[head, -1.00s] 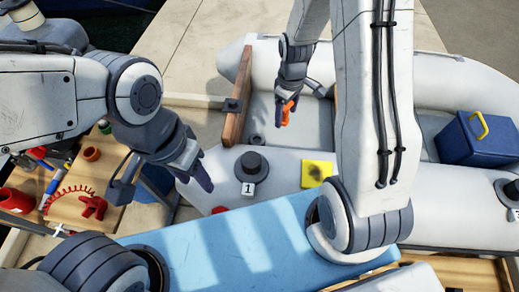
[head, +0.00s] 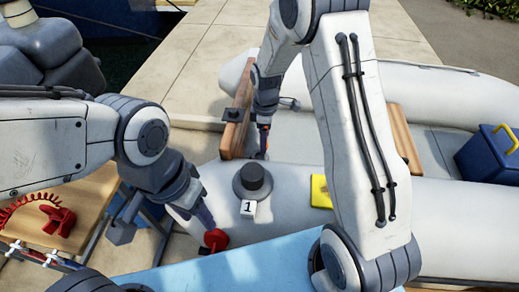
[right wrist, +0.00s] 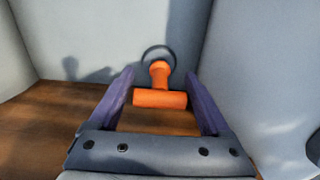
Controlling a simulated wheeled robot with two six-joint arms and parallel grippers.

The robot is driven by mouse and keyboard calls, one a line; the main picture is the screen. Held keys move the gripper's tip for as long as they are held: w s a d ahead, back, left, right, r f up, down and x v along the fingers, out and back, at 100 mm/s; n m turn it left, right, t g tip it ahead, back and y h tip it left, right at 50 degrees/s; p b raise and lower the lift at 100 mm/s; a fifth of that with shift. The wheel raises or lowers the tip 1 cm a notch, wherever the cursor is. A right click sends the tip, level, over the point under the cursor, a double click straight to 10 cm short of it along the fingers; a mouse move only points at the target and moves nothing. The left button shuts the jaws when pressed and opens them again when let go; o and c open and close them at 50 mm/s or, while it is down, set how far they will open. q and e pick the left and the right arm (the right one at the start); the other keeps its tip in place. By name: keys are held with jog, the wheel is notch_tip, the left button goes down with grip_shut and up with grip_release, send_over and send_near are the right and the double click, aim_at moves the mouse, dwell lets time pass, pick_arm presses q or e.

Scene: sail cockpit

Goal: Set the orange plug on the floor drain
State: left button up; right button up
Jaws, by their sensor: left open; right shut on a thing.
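The orange plug (right wrist: 160,98) is between the two fingers of my right gripper (right wrist: 160,90), which is shut on its cross handle. Its stem points away, toward a dark ring (right wrist: 148,50), apparently the floor drain, partly hidden behind the plug. I cannot tell whether plug and ring touch. In the head view my right gripper (head: 263,148) is low inside the grey boat, just behind the near tube, with a sliver of orange showing; the drain is hidden there. My left gripper (head: 206,222) is open and empty, by a red knob on the tube.
A wooden board (head: 236,125) stands left of my right gripper. A black valve (head: 253,178) marked 1 and a yellow pad (head: 320,190) sit on the near tube. A blue box (head: 487,153) is at the right. A wooden bench (head: 80,205) is at the left.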

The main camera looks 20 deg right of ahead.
jog(key=shift+w+a+f, duration=0.35)
jog(key=shift+a+f, duration=0.15)
jog(key=shift+a, duration=0.2)
jog(key=shift+f+b, duration=0.55)
jog(key=shift+f, duration=1.45)
jog(key=shift+f, duration=0.1)
jog(key=o, duration=1.2)
notch_tip(320, 180, up, 12)
jog(key=p, duration=0.3)
jog(key=s+a+r+m, duration=0.3)
jog(key=s+a+r, duration=0.55)
jog(key=s, duration=0.45)
jog(key=s+m, duration=0.1)
jog(key=s, duration=0.4)
jog(key=s+r+m, duration=0.1)
jog(key=s, duration=0.4)
jog(key=s+a+r+m+y, duration=0.1)
jog(key=s, duration=0.4)
jog(key=shift+s+r, duration=0.1)
jog(key=shift+s, duration=0.25)
